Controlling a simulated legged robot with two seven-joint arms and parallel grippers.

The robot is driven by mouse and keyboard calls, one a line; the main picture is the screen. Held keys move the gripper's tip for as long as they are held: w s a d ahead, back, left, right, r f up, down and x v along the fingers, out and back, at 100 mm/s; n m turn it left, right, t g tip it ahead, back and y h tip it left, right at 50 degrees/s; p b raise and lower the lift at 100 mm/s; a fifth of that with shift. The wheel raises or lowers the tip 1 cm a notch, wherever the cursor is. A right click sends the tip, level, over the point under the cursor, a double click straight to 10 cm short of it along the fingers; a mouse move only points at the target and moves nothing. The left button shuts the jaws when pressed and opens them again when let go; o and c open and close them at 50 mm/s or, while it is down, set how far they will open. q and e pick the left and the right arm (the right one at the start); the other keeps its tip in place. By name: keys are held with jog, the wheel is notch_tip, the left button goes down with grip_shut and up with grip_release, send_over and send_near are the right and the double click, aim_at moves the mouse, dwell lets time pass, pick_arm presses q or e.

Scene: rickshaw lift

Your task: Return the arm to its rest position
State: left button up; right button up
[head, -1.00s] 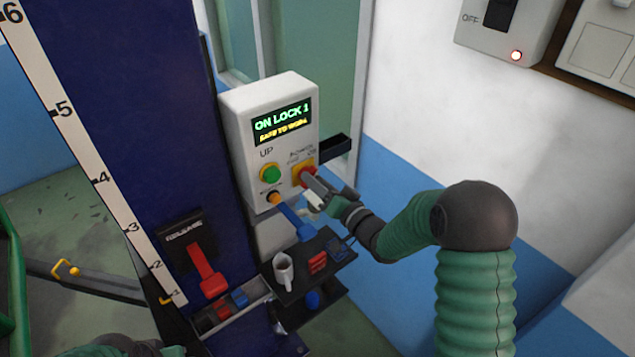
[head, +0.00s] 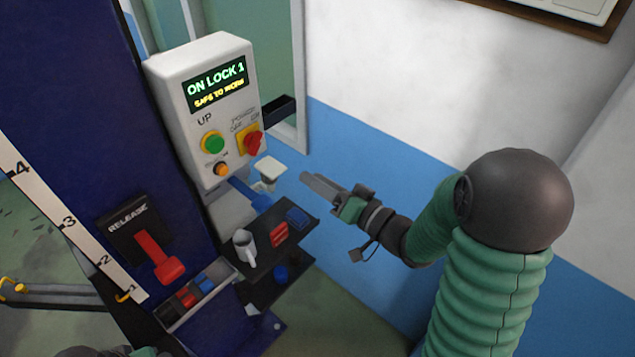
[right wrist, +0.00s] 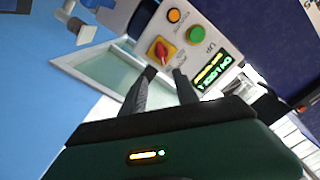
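My right gripper (head: 312,183) hangs in free air to the right of the white control box (head: 203,105), apart from it and empty. In the right wrist view, the two dark fingers of the right gripper (right wrist: 164,74) show a gap between them, with nothing in it. The red rotary knob (head: 253,143) on its yellow plate is on the box front; the knob (right wrist: 162,50) also shows beyond the fingers in the wrist view. The display (head: 216,84) reads "ON LOCK 1" and "SAFE TO WORK". Only a bit of my left arm shows at the bottom left; its gripper is out of view.
A blue column (head: 85,90) carries a red release lever (head: 158,258). A small dark shelf (head: 300,229) below the box holds a white mug (head: 245,247) and red and blue items. A blue lever (head: 249,193) juts out below the box.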

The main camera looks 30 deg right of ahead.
notch_tip(320, 180, down, 14)
jog(key=d+n+g+h+b, duration=0.1)
jog(key=n+g+h+b, duration=0.1)
jog(key=g+h+b, duration=0.3)
jog(key=s+a+f+g, duration=0.2)
jog(key=s+g, duration=0.1)
jog(key=s, duration=0.2)
jog(key=s+a+f+n+g, duration=0.1)
jog(key=s+a+f+g, duration=0.1)
jog(key=s+f+g, duration=0.1)
jog(key=s+a+f+n+g+h, duration=0.1)
jog(key=s+a+f+g, duration=0.2)
jog(key=s, duration=0.3)
jog(key=shift+s+f+b, duration=0.15)
jog(key=shift+s+b, duration=0.15)
jog(key=shift+s, duration=0.05)
jog(key=shift+d, duration=0.15)
